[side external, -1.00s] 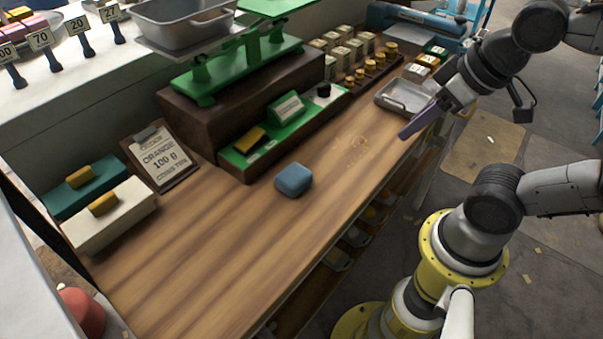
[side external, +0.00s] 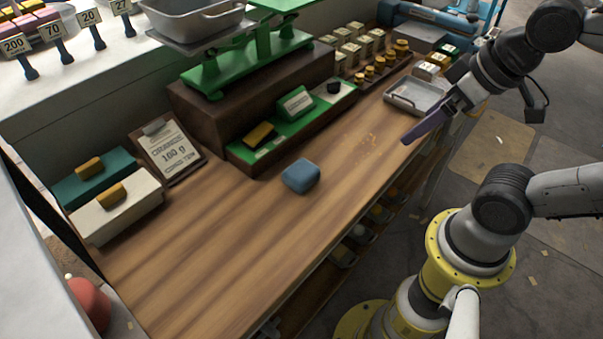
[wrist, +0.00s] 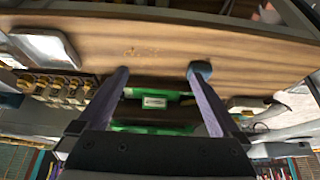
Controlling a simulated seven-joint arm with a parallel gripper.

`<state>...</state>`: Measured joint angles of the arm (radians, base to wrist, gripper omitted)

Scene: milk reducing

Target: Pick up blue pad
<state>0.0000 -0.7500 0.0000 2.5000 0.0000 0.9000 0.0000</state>
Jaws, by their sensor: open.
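The blue pad (side external: 301,176) is a small rounded block lying on the bare wooden counter (side external: 215,235), in front of the green-lined tray. It also shows in the wrist view (wrist: 200,69), near the tip of the right-hand finger. My gripper (side external: 428,128) is at the right of the side view, over the counter's front right edge, well apart from the pad. Its purple fingers are spread with nothing between them, as the wrist view (wrist: 160,78) shows.
A green-lined tray (side external: 318,117) and a green scale (side external: 215,75) stand behind the pad. A metal tray (side external: 415,97) lies near my gripper. A clipboard (side external: 168,150) and two boxes sit left. The counter's left front is clear.

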